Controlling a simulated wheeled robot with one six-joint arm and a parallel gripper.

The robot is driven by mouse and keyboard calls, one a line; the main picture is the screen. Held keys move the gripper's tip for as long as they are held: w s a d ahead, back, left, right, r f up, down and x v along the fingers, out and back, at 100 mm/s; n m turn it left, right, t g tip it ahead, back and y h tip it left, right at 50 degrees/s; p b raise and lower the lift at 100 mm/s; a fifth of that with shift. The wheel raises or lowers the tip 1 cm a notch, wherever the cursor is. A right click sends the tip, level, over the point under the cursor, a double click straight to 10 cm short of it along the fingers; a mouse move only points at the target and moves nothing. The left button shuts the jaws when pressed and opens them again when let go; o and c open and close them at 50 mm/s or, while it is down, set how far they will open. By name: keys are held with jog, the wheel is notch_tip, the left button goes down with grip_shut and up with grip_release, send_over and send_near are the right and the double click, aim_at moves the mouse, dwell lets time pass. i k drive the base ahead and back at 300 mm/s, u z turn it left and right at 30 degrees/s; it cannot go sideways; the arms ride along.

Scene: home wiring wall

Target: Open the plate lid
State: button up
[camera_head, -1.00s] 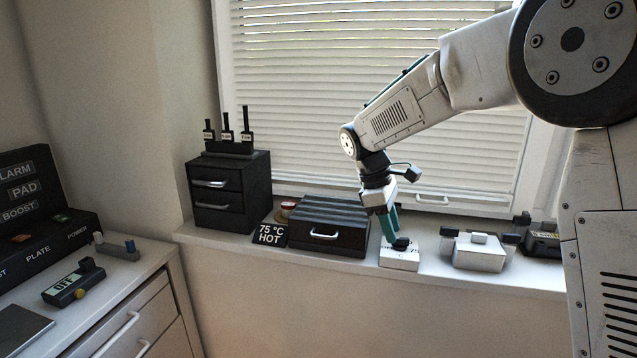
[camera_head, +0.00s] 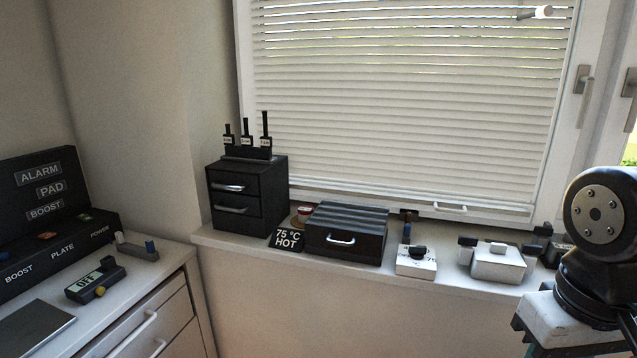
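A black box with a ridged lid (camera_head: 347,215) stands on the windowsill, with a pale bar handle (camera_head: 341,241) on its front. The lid looks shut. A black sign (camera_head: 287,239) reading "75 °C HOT" stands at its left front corner. My gripper (camera_head: 528,345) is at the bottom right edge, well away from the box.
A white box with a black knob (camera_head: 417,252) sits right of the black box, then a larger white box (camera_head: 498,262). A black drawer unit (camera_head: 249,190) stands left. A control panel (camera_head: 50,240) and a small "OFF" display (camera_head: 88,283) are on the left counter.

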aim_at(362, 229)
jog(key=z, duration=0.05)
jog(key=k, duration=1.1)
jog(key=u, duration=0.8)
jog(key=i, duration=1.5)
jog(key=z, duration=0.75)
